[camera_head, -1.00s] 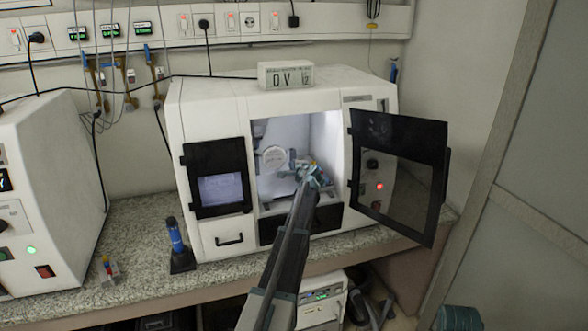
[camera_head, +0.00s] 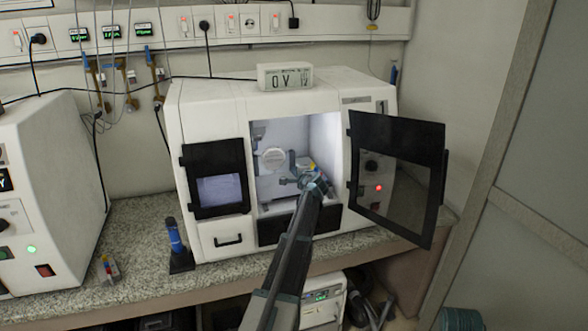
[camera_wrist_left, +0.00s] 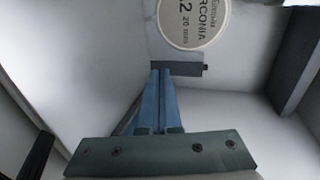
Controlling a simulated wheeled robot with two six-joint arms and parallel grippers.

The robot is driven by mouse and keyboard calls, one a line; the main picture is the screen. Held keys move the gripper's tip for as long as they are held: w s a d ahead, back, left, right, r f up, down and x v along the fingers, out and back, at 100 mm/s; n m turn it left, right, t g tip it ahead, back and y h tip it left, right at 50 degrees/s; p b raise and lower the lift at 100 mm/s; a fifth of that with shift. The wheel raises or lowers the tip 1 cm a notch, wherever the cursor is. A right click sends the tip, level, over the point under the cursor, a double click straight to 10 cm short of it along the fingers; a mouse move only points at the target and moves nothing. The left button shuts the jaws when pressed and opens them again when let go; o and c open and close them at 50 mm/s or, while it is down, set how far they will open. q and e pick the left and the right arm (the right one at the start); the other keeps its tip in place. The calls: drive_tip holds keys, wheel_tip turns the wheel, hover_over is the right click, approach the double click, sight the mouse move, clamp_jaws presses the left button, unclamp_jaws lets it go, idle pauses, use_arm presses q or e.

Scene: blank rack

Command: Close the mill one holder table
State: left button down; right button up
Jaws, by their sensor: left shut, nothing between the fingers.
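The mill (camera_head: 300,104) is a white machine on the counter, with its chamber (camera_head: 318,133) open and lit. Inside, a white round disc (camera_head: 273,158) faces out, with a small grey upright part (camera_head: 292,160) beside it. The wrist view shows the disc (camera_wrist_left: 193,22) with printed "ZIRCONIA" text and a grey block (camera_wrist_left: 188,69) below it. I cannot tell which part is the holder table. My left gripper (camera_head: 284,181) reaches into the chamber below the disc. Its blue fingers (camera_wrist_left: 160,72) are shut and empty, tips close to the grey block; contact is unclear. My right gripper is out of view.
The dark chamber door (camera_head: 400,175) stands swung open to the right. A small display box (camera_head: 285,77) sits on top of the mill. A blue tool in a black stand (camera_head: 176,240) stands left. Another white machine (camera_head: 45,190) stands far left.

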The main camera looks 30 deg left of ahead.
use_arm(q)
drive_tip(key=p+v, duration=0.2)
drive_tip(key=v, duration=0.8)
drive_tip(key=shift+a+p, duration=0.1)
drive_tip(key=shift+p, duration=0.25)
drive_tip(key=s+d+f+n+g+h, duration=0.15)
drive_tip(key=s+d+f, duration=0.3)
drive_tip(key=d, duration=0.45)
drive_tip(key=s+d+f+n+g+h, duration=0.1)
drive_tip(key=s+d+f+h, duration=0.3)
drive_tip(key=d, duration=0.6)
drive_tip(key=s+d+f+n+g+h, duration=0.1)
drive_tip(key=s+d+f+g, duration=0.15)
drive_tip(key=s+d, duration=0.5)
drive_tip(key=s+d+f+g+h, duration=0.2)
drive_tip(key=s+d, duration=0.6)
drive_tip(key=d, duration=0.1)
drive_tip(key=s+d+f+g+h, duration=0.2)
drive_tip(key=s+d, duration=0.7)
drive_tip(key=shift+d, duration=0.3)
